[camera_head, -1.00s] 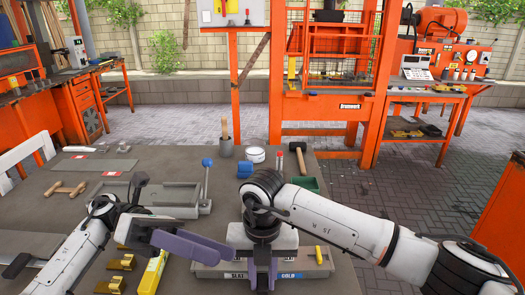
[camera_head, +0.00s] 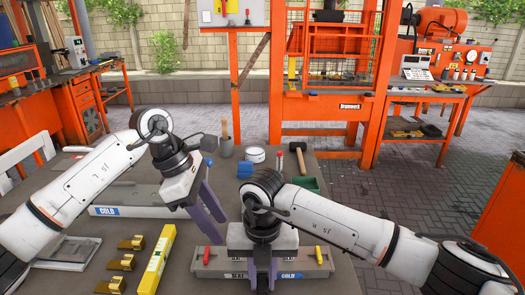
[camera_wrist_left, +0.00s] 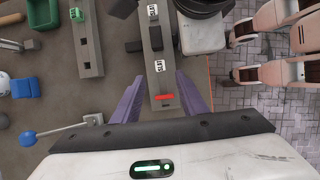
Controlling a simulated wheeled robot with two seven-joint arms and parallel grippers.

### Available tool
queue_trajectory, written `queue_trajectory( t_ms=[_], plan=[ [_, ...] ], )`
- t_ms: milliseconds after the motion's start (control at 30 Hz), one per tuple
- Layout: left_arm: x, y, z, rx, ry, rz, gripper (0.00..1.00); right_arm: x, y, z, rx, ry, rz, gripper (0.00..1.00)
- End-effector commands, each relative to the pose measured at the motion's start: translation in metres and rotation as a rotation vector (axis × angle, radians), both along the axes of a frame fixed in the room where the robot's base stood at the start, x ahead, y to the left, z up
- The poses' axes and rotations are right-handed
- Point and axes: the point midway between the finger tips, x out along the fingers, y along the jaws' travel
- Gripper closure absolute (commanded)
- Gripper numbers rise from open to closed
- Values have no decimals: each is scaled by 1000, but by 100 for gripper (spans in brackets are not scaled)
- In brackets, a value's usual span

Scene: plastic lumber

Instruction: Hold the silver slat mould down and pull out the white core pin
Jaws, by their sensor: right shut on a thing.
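The silver slat mould (camera_head: 225,273) lies at the front middle of the table, with a red handle (camera_head: 207,255) at its left end and a yellow one (camera_head: 319,255) at its right end. It also shows in the left wrist view (camera_wrist_left: 154,80). My right gripper (camera_head: 262,282) points down at the middle of the mould and is shut on it; its arm hides part of the mould. My left gripper (camera_head: 208,222) is open and empty, above and behind the mould's left end. In the left wrist view its purple fingers (camera_wrist_left: 160,95) stand either side of that end. I cannot make out the white core pin.
A second grey mould (camera_head: 145,212) marked COLD lies behind left, partly under my left arm. A yellow bar (camera_head: 157,258) and several brass pieces (camera_head: 120,262) lie at front left.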

Motion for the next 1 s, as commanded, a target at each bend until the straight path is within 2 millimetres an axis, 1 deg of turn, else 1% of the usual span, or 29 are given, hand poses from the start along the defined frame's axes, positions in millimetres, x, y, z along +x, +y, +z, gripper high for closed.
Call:
queue_trajectory(
  t_ms=[33,300,500,700,1000],
  plan=[
    [-1,-4,-8,-2,4,-2,61,1,0,1,0,-2,0,100],
    [-1,-20,-45,-3,5,-1,61,1,0,1,1,-2,0,100],
    [-1,-28,-66,-2,4,1,61,1,0,1,1,-2,0,100],
    [0,-32,-76,-3,1,1,61,0,0,1,1,-2,0,100],
    [0,-33,-78,-3,1,1,61,0,0,1,1,-1,0,100]
  ],
)
